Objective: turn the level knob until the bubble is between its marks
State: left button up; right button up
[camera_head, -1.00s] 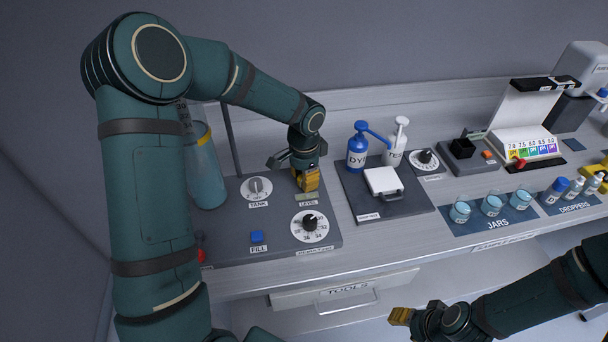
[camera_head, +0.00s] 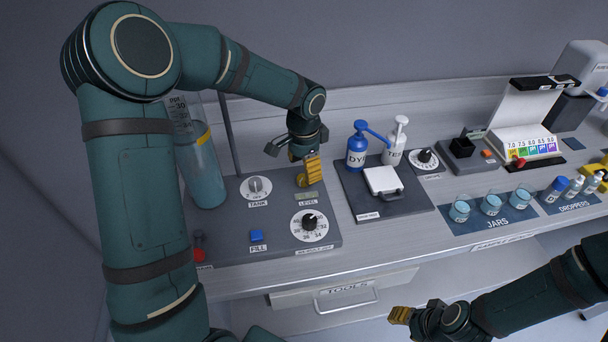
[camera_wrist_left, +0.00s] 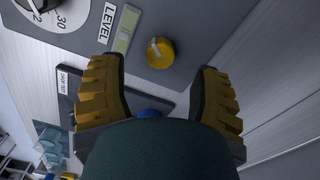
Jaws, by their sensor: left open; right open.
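The level knob (camera_wrist_left: 160,53) is round and yellow with a pale pointer line, beside the LEVEL vial (camera_wrist_left: 124,30) in the left wrist view. In the head view, the knob (camera_head: 301,181) shows partly beside the gripper, and the vial (camera_head: 307,195) lies just in front of it. The vial is pale green; its bubble is too small to place against the marks. My left gripper (camera_head: 309,170) is open, above the knob and apart from it. In the left wrist view, its yellow-padded fingers (camera_wrist_left: 157,82) are spread wide. My right gripper (camera_head: 402,315) is open and empty in front of the bench.
The same dark panel (camera_head: 275,237) carries the tank knob (camera_head: 256,188), a numbered dial (camera_head: 310,224) and a blue fill button (camera_head: 257,235). A clear cylinder (camera_head: 204,165) stands at left. A blue bottle (camera_head: 357,148) and a white case (camera_head: 383,181) stand to the right.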

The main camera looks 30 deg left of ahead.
aim_at(304, 177)
pick_arm(q)
notch_tip(304, 177, up, 8)
dwell(0.7)
